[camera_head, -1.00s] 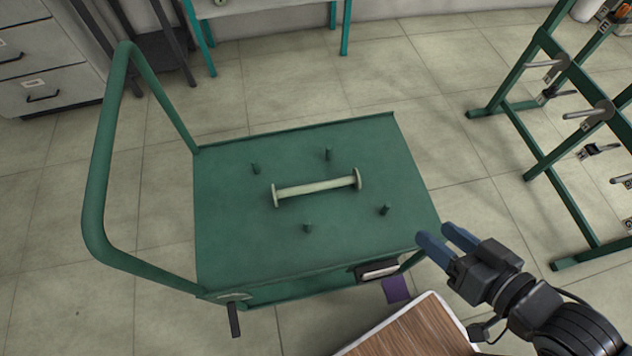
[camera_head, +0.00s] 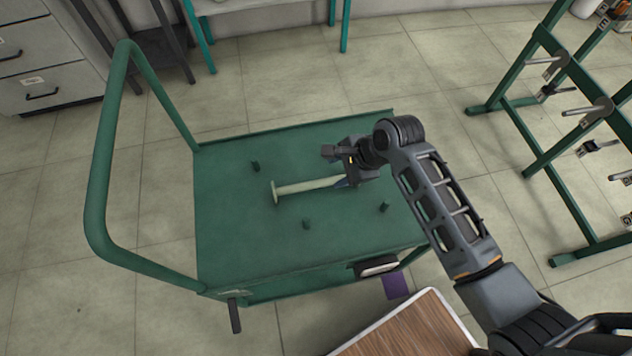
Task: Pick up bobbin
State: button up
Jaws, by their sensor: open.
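The bobbin (camera_head: 303,186) is a pale cream spool with a thin core and a round flange at each end. It lies on its side on the green top of the cart (camera_head: 235,235). Its left flange is in plain view; its right end is hidden behind my gripper (camera_head: 341,182). The jaws are open. Most of the fingers are hidden by the gripper body, and I cannot tell whether they touch the bobbin.
Several short green pegs, such as this one (camera_head: 255,166), stand up from the cart top around the bobbin. The cart's tall handle (camera_head: 100,170) is at left. A green rack (camera_head: 550,130) with rods stands at right. A wooden-topped surface (camera_head: 410,330) is at the front.

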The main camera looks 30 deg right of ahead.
aim_at(318, 182)
jog(key=shift+m, duration=0.3)
jog(key=x, duration=0.2)
jog(key=a+x, duration=0.1)
jog(key=x, duration=0.5)
jog(key=shift+s+a+r, duration=0.1)
jog(key=shift+a, duration=0.35)
grip_shut()
